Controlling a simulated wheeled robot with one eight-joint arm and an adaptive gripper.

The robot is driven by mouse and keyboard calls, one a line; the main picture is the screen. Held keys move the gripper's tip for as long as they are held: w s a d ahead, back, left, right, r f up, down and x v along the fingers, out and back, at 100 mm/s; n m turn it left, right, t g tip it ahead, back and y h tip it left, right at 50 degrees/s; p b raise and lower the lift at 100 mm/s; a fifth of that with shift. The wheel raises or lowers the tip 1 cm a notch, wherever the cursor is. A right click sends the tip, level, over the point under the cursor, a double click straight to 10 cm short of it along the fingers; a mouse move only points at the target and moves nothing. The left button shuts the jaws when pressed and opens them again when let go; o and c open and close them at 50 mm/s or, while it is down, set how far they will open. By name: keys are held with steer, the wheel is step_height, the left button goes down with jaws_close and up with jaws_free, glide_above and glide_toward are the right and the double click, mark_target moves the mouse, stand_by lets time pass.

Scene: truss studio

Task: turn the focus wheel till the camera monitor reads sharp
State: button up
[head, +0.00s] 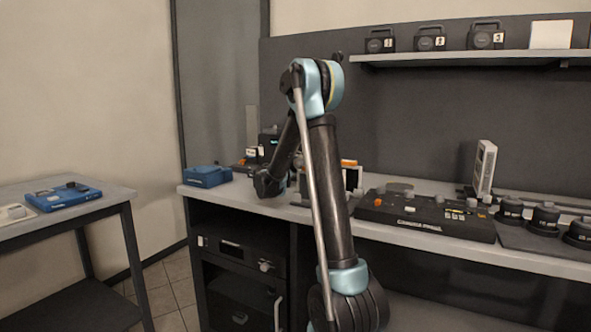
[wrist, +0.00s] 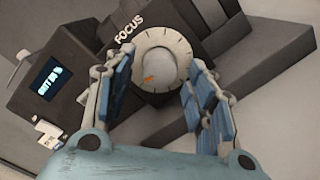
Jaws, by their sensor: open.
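The focus wheel (wrist: 168,55) is a pale round dial with tick marks, a lighter round centre and an orange mark, in the wrist view. It sits on a dark block (wrist: 215,40) lettered FOCUS. My gripper (wrist: 160,78) is open, with one blue-padded finger on each side of the wheel; I cannot tell whether either pad touches it. The camera monitor (wrist: 50,82) is a dark box at the left of the wrist view. Its small screen shows tilted pale-blue text that seems to begin with OUT; the rest is hard to read. In the head view my arm hides the gripper and wheel.
In the head view, a control console (head: 425,215) and dark round knobs (head: 545,217) are on the bench right of my arm. A blue box (head: 207,176) sits at the bench's left end. A side table (head: 110,199) stands at left, and a shelf (head: 470,56) hangs above.

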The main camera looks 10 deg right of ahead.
steer(key=c, duration=1.1)
steer(key=shift+o, duration=0.2)
steer(key=m, duration=0.4)
steer(key=shift+m, duration=0.4)
steer(key=shift+s, duration=0.1)
steer(key=o, duration=1.1)
steer(key=shift+c, duration=0.2)
